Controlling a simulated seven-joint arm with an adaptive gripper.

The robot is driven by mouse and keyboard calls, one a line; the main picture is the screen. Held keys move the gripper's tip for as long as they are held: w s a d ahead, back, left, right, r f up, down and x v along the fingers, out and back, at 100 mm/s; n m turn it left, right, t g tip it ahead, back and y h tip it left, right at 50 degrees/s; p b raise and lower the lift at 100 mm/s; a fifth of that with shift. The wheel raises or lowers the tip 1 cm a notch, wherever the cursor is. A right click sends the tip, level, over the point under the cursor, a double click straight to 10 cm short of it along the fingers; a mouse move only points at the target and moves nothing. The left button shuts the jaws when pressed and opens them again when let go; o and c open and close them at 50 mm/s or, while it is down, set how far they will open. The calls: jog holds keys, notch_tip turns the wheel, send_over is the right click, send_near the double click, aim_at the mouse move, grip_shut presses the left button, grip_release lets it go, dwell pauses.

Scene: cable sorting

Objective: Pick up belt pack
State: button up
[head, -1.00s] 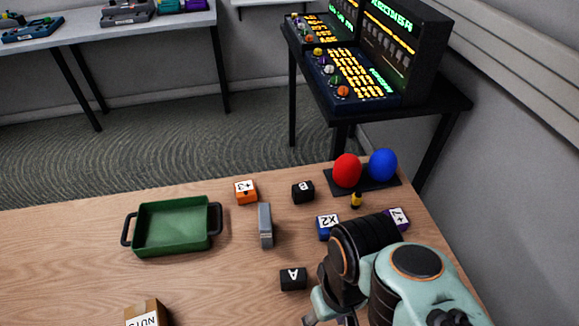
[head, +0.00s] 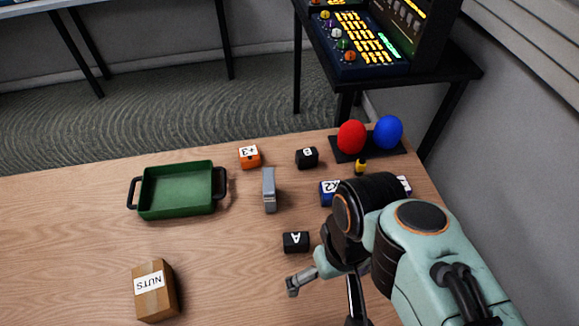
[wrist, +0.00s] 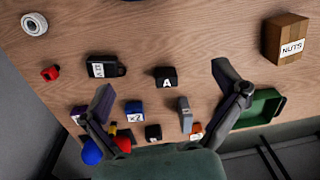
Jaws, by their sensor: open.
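A black box-like item with a white label (wrist: 103,68) lies on the table in the upper left of the wrist view. It may be the belt pack, but I cannot read its label; I cannot make it out in the head view. A small black block marked A (head: 296,242) lies near my arm and also shows in the wrist view (wrist: 167,78). A second black block (head: 307,158), marked B, lies farther back. My gripper (wrist: 163,76) is open and empty above the table, its fingers spread on either side of the A block in the wrist view.
A green tray (head: 135,200), a grey upright piece (head: 269,190), an orange +3 block (head: 249,158) and a blue X2 block (head: 328,193) stand behind. A NUTS carton (head: 155,291) is front left. Red (wrist: 50,73) and white round (wrist: 34,24) items lie left in the wrist view.

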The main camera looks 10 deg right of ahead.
jog(key=m+t, duration=0.3)
jog(key=t, duration=0.1)
send_over(296, 238)
jog(key=w+d, duration=0.1)
notch_tip(296, 238, down, 4)
jog(key=f+g, duration=0.1)
jog(key=f, duration=0.3)
jog(key=f+g, duration=0.1)
jog(key=f, duration=0.4)
jog(key=s+a+f+g, duration=0.1)
jog(key=f, duration=0.4)
jog(key=shift+f+n+g+h, duration=0.15)
jog(key=shift+n+g+h, duration=0.15)
jog(key=shift+g+h, duration=0.1)
notch_tip(296, 238, down, 5)
jog(key=shift+f, duration=0.6)
